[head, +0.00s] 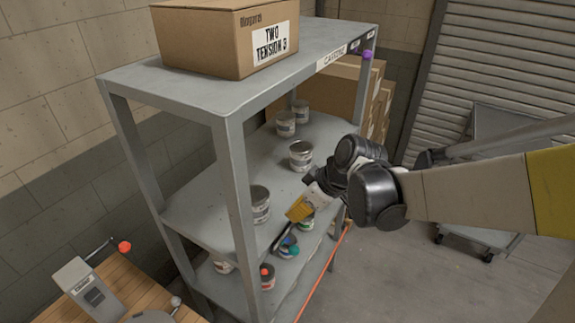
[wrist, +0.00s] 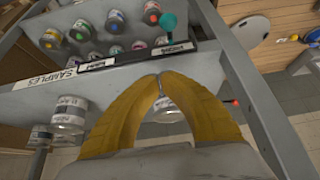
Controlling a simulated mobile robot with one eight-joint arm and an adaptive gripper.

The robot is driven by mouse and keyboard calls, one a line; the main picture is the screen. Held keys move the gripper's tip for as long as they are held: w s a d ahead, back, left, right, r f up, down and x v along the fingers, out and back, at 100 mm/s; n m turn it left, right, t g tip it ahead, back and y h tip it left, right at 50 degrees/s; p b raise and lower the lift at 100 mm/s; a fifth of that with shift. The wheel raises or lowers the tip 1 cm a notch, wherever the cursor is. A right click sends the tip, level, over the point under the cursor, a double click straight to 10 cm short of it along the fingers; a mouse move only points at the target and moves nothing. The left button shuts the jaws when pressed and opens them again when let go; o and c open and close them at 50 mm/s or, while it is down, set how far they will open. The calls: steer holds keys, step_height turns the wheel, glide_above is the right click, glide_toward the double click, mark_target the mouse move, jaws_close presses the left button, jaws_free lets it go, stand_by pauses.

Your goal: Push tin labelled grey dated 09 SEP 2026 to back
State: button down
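Several grey-white tins stand on the rack's middle shelf (head: 235,160). In the head view one tin (head: 260,203) is near the front left, one (head: 300,155) is in the middle, and two more (head: 285,123) (head: 301,112) are further along. Their label dates are too small to read. My gripper (head: 300,208) is by the shelf's long open edge, to the right of the front-left tin. In the wrist view the yellow fingertips (wrist: 160,78) meet, with nothing held. A tin (wrist: 165,112) shows in the gap between the fingers; other tins (wrist: 70,112) (wrist: 40,135) stand to the left.
The lower shelf holds tins with coloured tops, including a red-topped one (head: 267,276). A cardboard box (head: 210,40) sits on the top shelf. Rack posts (head: 232,200) stand near my arm. A wooden table (head: 130,285) is at lower left.

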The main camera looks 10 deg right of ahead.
mark_target(269, 217)
steer(key=x, duration=0.4)
steer(key=shift+w+a, duration=0.8)
steer(key=shift+a, duration=0.15)
steer(key=shift+w+a, duration=0.5)
steer(key=shift+a, duration=0.1)
steer(key=w+a+b, duration=0.1)
steer(key=w+a, duration=0.2)
steer(key=a, duration=0.1)
steer(key=w+a+b, duration=0.1)
steer(key=w+a, duration=0.2)
steer(key=a, duration=0.1)
steer(key=w+a, duration=0.3)
steer(key=a, duration=0.1)
steer(key=shift+w+a+b, duration=0.1)
steer(key=shift+w+b, duration=0.15)
steer(key=shift+b, duration=0.15)
